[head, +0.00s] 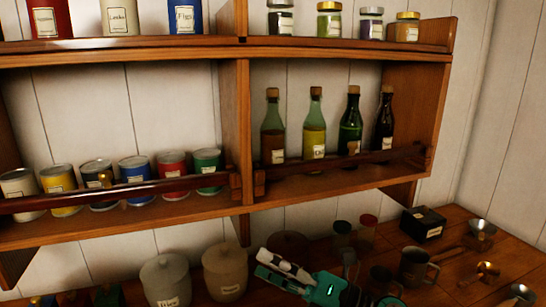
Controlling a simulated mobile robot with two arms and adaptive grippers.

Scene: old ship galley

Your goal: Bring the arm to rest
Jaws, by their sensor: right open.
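My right gripper (264,264) is at the bottom middle of the head view, its teal body to the right and its fingers pointing left. It is open, with nothing seen between the fingers. It shows in front of the counter, just right of a beige lidded jar (225,272); whether it touches the jar I cannot tell. Teal and dark parts at the bottom left edge seem to be my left gripper (107,295), mostly cut off by the frame; its fingers cannot be made out.
A wooden wall shelf (240,150) holds several cans (134,170), corked bottles (315,125) and small jars. On the counter (458,218) are a grey lidded jar (166,283), a metal mug (414,268), a black box (423,224) and brass-and-steel scoops or funnels (481,228).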

